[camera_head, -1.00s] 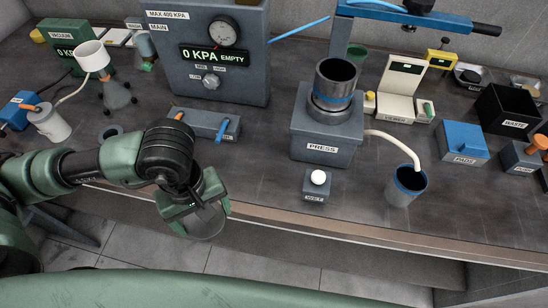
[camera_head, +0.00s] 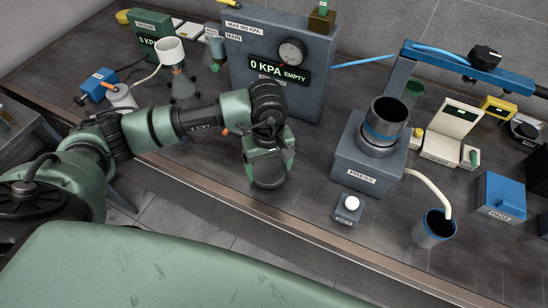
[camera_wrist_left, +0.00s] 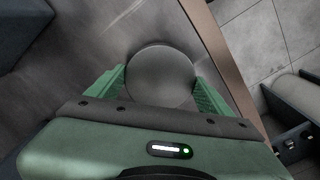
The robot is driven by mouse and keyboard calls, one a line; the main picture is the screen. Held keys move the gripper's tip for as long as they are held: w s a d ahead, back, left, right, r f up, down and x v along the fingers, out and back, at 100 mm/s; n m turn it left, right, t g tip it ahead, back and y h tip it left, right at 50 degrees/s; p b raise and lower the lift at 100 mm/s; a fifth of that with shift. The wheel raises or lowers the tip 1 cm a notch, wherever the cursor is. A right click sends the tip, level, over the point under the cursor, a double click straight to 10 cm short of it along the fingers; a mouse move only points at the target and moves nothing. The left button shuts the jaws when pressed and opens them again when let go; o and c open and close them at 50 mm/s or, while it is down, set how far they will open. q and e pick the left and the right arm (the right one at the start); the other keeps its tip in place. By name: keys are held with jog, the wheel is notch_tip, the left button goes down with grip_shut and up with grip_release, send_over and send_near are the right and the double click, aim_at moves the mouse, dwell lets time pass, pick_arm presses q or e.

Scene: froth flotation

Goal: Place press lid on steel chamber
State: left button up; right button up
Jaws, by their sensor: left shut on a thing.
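The steel chamber (camera_head: 377,147) is an open-topped metal cylinder with a blue band, upright on the grey block labelled PRESS (camera_head: 347,170). My left gripper (camera_head: 268,176) is left of the press, near the table's front edge. It is shut on a round grey disc, the press lid, which shows between the green fingers in the left wrist view (camera_wrist_left: 160,76). In the head view the gripper mostly hides the lid. Lid and chamber are apart. My right gripper is not in view.
A blue press arm (camera_head: 440,65) reaches over the back of the chamber. A white-knobbed box (camera_head: 348,210) and a dark cup with a hose (camera_head: 432,230) stand in front. A gauge cabinet (camera_head: 275,95) reading 0 KPA EMPTY stands behind my gripper.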

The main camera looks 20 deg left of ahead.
aim_at(274, 162)
pick_arm(q)
jog(key=w, duration=0.1)
jog(key=w+p, duration=0.1)
jog(key=shift+w+r, duration=0.2)
jog(key=shift+w, duration=0.2)
jog(key=shift+f+p, duration=0.5)
jog(key=shift+w+f, duration=0.1)
jog(key=shift+f, duration=0.35)
jog(key=shift+f, duration=0.1)
jog(key=o, duration=1.7)
